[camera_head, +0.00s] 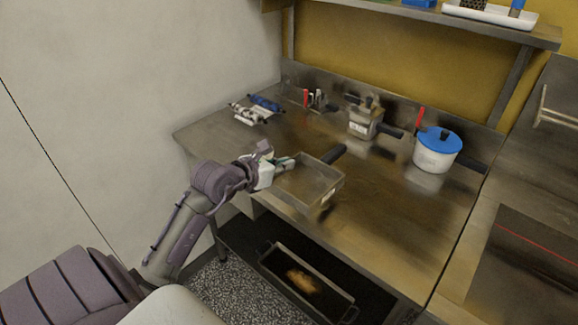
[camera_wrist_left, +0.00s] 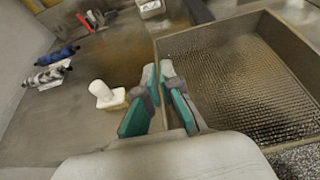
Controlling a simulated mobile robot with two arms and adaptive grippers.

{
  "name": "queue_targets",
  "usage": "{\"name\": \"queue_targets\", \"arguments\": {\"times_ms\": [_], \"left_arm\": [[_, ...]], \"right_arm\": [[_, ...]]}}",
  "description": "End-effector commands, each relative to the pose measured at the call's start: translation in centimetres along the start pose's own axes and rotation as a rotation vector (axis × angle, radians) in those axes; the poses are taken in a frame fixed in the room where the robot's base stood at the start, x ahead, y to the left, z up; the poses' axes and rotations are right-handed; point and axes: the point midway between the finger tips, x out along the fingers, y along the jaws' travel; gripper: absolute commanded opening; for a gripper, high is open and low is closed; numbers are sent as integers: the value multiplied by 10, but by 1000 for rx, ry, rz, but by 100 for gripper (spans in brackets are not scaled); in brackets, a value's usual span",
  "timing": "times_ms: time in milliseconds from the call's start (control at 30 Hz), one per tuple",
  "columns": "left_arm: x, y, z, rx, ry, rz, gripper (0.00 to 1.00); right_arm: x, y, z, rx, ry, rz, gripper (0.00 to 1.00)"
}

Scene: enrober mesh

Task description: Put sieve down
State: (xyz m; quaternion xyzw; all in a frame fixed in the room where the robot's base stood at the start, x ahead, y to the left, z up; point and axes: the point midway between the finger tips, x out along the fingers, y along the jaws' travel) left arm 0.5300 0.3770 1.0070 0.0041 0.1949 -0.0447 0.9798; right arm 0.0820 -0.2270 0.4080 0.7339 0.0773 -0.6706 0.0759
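The sieve (camera_head: 308,183) is a rectangular metal frame with a mesh bottom and a black handle pointing back. It is at the table's front edge, roughly level. I cannot tell whether it rests on the table or hangs just above it. In the left wrist view, the sieve's mesh (camera_wrist_left: 235,75) fills the right side. My left gripper (camera_head: 287,163) is at the sieve's left wall. Its teal-padded fingers (camera_wrist_left: 160,75) are close together with the wall between them, and they appear shut on it. My right gripper is out of view.
The metal table (camera_head: 400,215) has free room right of the sieve. Behind stand a blue-lidded white pot (camera_head: 436,158), a metal box with a handle (camera_head: 364,122) and small rolls (camera_head: 250,110). A white knobbed object (camera_wrist_left: 105,95) is left of the gripper. A tray (camera_head: 305,280) sits below.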

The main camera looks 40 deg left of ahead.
Motion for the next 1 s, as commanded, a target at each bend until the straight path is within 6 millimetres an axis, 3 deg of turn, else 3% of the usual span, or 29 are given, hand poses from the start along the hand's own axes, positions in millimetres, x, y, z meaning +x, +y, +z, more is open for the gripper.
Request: {"name": "queue_targets", "arguments": {"times_ms": [200,400,533,800,1000], "left_arm": [[43,39,-14,-2,2,-1,0],[69,62,-24,1,-1,-2,0],[75,66,-27,1,-2,-4,0],[88,66,-60,-1,0,-4,0],[89,66,-63,3,-3,-3,0]], "right_arm": [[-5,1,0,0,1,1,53],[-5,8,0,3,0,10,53],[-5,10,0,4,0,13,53],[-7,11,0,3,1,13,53],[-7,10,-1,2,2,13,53]]}}
